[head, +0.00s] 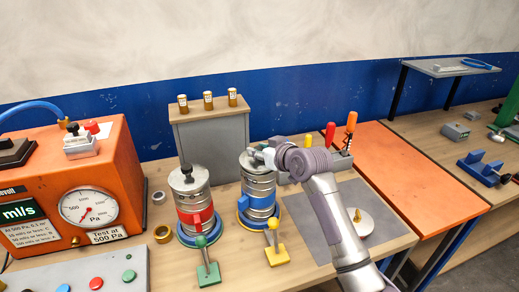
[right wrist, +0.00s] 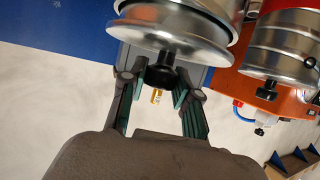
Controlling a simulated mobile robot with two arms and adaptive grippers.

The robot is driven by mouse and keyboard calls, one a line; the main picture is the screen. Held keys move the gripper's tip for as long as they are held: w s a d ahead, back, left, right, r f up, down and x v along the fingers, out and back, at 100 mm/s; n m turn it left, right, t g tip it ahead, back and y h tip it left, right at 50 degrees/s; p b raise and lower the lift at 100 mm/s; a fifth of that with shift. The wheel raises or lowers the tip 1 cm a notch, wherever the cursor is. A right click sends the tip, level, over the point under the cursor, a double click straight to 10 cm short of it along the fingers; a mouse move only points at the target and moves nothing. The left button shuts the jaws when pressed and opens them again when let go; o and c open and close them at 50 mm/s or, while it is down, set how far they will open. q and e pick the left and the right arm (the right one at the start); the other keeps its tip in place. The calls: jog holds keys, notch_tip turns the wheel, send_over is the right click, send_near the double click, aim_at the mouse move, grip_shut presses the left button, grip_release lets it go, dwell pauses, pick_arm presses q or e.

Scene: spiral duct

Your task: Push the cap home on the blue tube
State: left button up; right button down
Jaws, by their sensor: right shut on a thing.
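My left gripper is not in view.
A red-banded tube (head: 195,213) with a black-knobbed top stands to the left. Green (head: 207,262) and yellow (head: 276,247) levers stand in front. An orange gauge box (head: 75,185) is at left. A disc with a brass knob (head: 352,222) lies on the grey mat.

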jog(key=shift+f+b, duration=0.3)
jog(key=shift+f, duration=0.45)
jog(key=c, duration=0.8)
grip_release()
jog(key=shift+o, duration=0.2)
jog(key=v, duration=1.2)
